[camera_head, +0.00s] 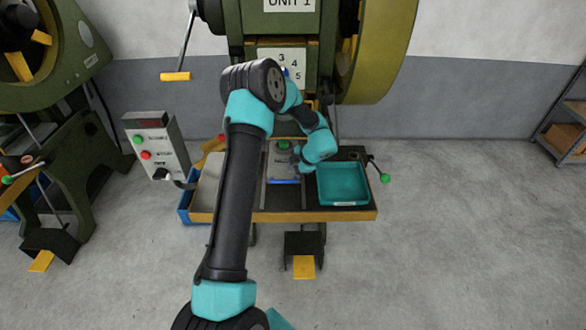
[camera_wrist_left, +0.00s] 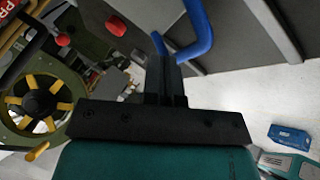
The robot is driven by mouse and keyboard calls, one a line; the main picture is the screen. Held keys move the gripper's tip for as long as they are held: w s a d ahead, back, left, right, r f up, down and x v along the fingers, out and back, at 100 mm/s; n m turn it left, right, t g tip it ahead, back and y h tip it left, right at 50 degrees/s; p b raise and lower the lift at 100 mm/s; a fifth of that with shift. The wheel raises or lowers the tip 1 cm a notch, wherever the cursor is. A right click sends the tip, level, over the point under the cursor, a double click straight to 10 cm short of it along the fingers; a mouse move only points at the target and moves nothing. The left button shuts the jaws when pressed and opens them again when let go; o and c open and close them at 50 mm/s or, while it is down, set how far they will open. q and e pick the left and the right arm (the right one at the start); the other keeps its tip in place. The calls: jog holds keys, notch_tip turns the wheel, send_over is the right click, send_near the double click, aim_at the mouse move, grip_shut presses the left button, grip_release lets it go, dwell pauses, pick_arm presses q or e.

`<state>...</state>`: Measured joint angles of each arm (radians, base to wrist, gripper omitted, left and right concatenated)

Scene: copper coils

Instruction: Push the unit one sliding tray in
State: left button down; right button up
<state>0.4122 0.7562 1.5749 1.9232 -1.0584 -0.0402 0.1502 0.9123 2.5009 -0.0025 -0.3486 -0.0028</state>
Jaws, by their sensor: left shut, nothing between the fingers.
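The unit one press stands at the back centre with its UNIT 1 label (camera_head: 290,3). Its grey sliding tray (camera_head: 279,172) lies in the middle of the bench, with a blue handle (camera_head: 283,181) along its front edge. My left arm reaches over the bench and partly covers the tray. My left gripper (camera_head: 298,166) is small and partly hidden in the head view, beside the tray's right side. In the left wrist view its fingers (camera_wrist_left: 166,80) are shut and empty, right by the blue handle (camera_wrist_left: 190,38); whether they touch it I cannot tell. My right gripper is not in view.
A teal bin (camera_head: 343,184) sits on the bench to the right of the tray. A control box (camera_head: 155,146) with green and red buttons stands at the left. A pedal (camera_head: 304,266) is below the bench. The floor in front is clear.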

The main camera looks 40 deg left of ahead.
pick_arm(q)
jog(key=s+d+r+m, duration=0.1)
jog(key=d+r, duration=0.1)
jog(key=d, duration=0.4)
jog(key=s+d+r+m+t, duration=0.1)
jog(key=s+d+r, duration=0.1)
jog(key=d, duration=0.5)
jog(key=shift+s+d+r+t, duration=0.25)
jog(key=shift+r+t, duration=0.05)
jog(key=shift+r, duration=0.1)
jog(key=x, duration=1)
jog(key=shift+a+f, duration=0.1)
jog(key=shift+f, duration=0.05)
jog(key=shift+w+a, duration=0.75)
jog(key=shift+a, duration=0.3)
jog(key=shift+w+a+f, duration=0.1)
jog(key=shift+w+a, duration=0.25)
jog(key=shift+a, duration=0.2)
